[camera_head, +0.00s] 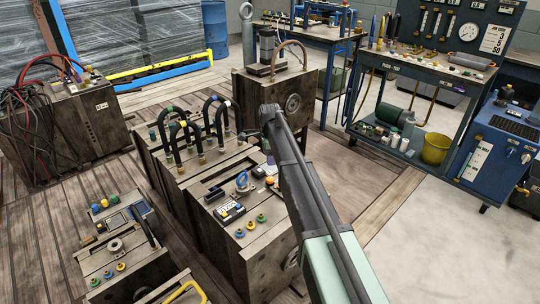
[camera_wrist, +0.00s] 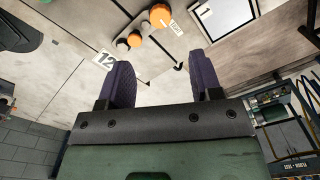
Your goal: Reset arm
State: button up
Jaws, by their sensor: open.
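My arm (camera_head: 310,190) reaches from the bottom right up to the middle of the head view. My gripper is mostly hidden behind it there. In the wrist view my gripper (camera_wrist: 163,80) has its two purple fingers apart, with nothing between them. Beyond the fingers is a pale surface with orange knobs (camera_wrist: 160,15) and a tag marked 12 (camera_wrist: 105,58). In the head view a mould block (camera_head: 240,245) with a small meter (camera_head: 230,212) and coloured fittings on top stands left of my arm. I cannot tell the exact gap from the fingers to any surface.
Blocks with black hoses (camera_head: 190,140) stand left of my arm. A block with a curved pipe (camera_head: 290,95) stands behind it. A blue cart (camera_head: 410,155) with gauges and a blue cabinet (camera_head: 490,160) stand right. Bare floor (camera_head: 420,240) shows at lower right.

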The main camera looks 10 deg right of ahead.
jog(key=s+n, duration=1.8)
jog(key=s, duration=1.8)
notch_tip(320, 180, up, 17)
jog(key=p, duration=1.7)
jog(key=shift+s, duration=0.3)
